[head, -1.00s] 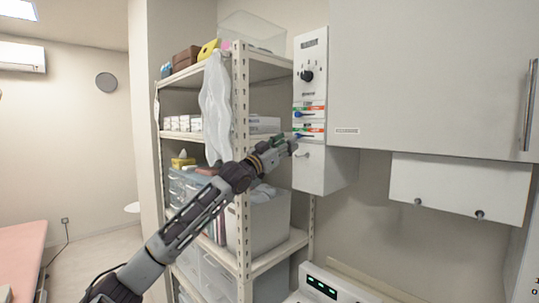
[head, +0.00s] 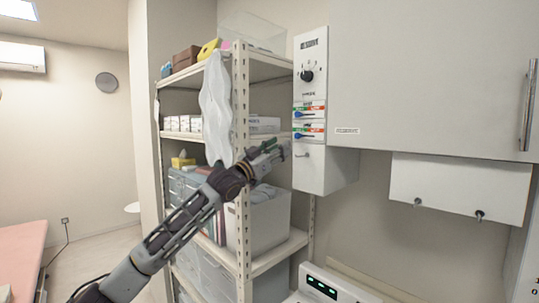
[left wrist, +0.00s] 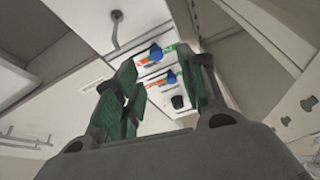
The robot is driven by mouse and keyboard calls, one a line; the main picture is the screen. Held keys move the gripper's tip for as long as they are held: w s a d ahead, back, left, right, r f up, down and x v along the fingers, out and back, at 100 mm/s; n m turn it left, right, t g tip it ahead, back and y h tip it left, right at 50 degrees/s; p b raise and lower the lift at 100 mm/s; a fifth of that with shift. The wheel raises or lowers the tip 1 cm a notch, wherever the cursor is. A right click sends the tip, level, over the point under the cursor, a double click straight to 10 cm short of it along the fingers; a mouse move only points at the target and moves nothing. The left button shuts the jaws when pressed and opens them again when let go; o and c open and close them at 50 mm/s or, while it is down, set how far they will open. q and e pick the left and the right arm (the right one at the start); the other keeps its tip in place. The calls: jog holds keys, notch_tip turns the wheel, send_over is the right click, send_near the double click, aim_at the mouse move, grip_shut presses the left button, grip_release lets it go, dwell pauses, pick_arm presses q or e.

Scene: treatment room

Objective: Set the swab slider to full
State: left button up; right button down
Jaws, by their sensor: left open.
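A white wall panel carries two sliders with coloured strips and blue knobs: the upper slider (head: 298,114) and the lower slider (head: 298,136). Both knobs appear toward the left of their strips in the head view; I cannot read which is the swab slider. My left gripper (head: 280,150) is open and empty, below and left of the lower slider, apart from it. In the left wrist view the panel is upside down; the lower knob (left wrist: 155,53) and upper knob (left wrist: 171,76) show between the open fingers (left wrist: 165,70). My right gripper is not in view.
A black rotary dial (head: 307,75) sits above the sliders. A white box with a small latch (head: 305,155) is below them. A metal shelf (head: 242,200) with bins stands left, close to my arm. A wall cabinet (head: 430,80) stands right.

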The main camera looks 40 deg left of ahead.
pick_arm(q)
jog(key=shift+v, duration=1.95)
jog(key=shift+f, duration=0.15)
